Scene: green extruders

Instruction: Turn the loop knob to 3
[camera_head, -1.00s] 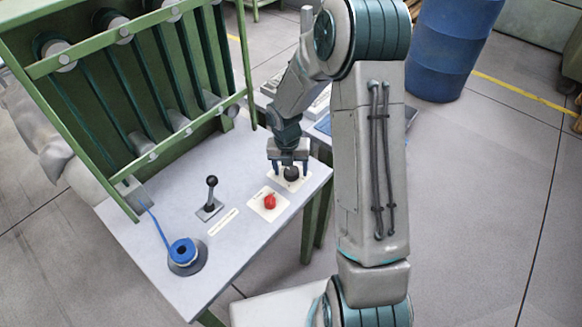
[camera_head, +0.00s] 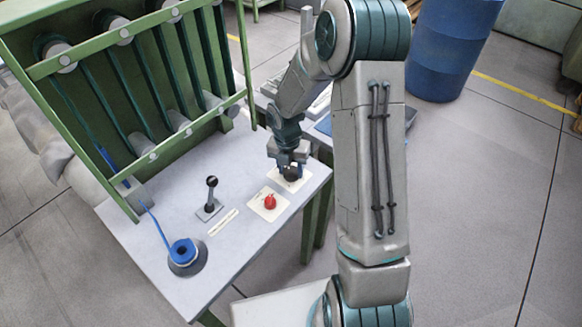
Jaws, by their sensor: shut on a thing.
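A black round knob (camera_head: 291,175) sits on a white plate (camera_head: 303,180) near the right end of the grey worktable. My gripper (camera_head: 291,170) points down from above and is shut on the black knob, which it partly hides. A red knob (camera_head: 269,202) sits on its own white plate, in front and to the left of my gripper, apart from it. The markings on both plates are too small to read, so I cannot tell which setting a knob points to, nor which is labelled loop.
A black ball-topped lever (camera_head: 211,191) stands left of the red knob, with a pale strip label (camera_head: 223,222) beside it. A blue spool (camera_head: 183,252) sits at the table's front left. A green frame (camera_head: 110,105) stands behind. A blue barrel (camera_head: 452,45) is at right.

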